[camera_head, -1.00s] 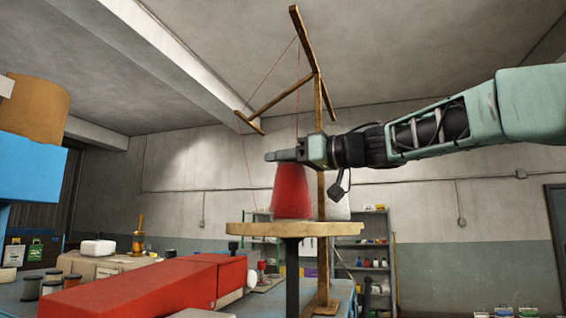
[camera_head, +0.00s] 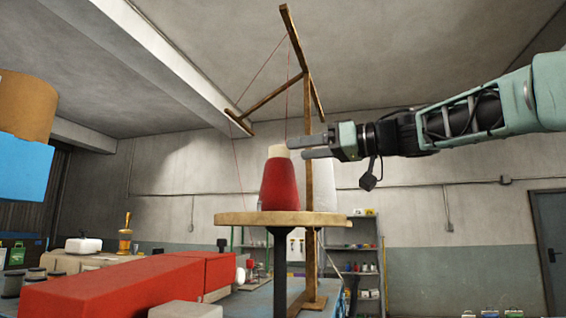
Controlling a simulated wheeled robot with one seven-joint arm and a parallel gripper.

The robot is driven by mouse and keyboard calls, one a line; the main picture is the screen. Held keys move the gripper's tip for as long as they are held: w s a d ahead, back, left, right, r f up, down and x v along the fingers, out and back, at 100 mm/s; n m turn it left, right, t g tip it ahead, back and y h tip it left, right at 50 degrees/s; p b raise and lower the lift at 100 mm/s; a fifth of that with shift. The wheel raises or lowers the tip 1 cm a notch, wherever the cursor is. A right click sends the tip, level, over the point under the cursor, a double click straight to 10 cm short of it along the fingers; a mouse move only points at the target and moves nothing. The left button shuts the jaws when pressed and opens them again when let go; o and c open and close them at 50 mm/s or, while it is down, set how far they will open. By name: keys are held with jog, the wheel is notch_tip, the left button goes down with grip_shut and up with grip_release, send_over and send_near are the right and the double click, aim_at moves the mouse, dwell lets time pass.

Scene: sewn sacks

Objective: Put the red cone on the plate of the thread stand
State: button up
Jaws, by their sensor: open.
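The red cone (camera_head: 281,184) stands upright on the round wooden plate (camera_head: 240,218) of the thread stand, with its pale top showing. The stand has a wooden post (camera_head: 309,130) with arms above, and a red thread runs down from them. My gripper (camera_head: 303,148) is open and empty, just right of the cone's top. Its two fingers point left and look apart from the cone. A white cone (camera_head: 332,202) shows partly behind the red cone and the post.
A long red machine body (camera_head: 130,285) lies at the lower left on the blue table. A blue box (camera_head: 26,157) and a tan cylinder (camera_head: 27,105) are at the far left. Shelves (camera_head: 365,255) stand behind the stand. The space to the right is open.

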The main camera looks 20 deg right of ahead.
jog(key=v, duration=0.4)
jog(key=shift+b, duration=0.4)
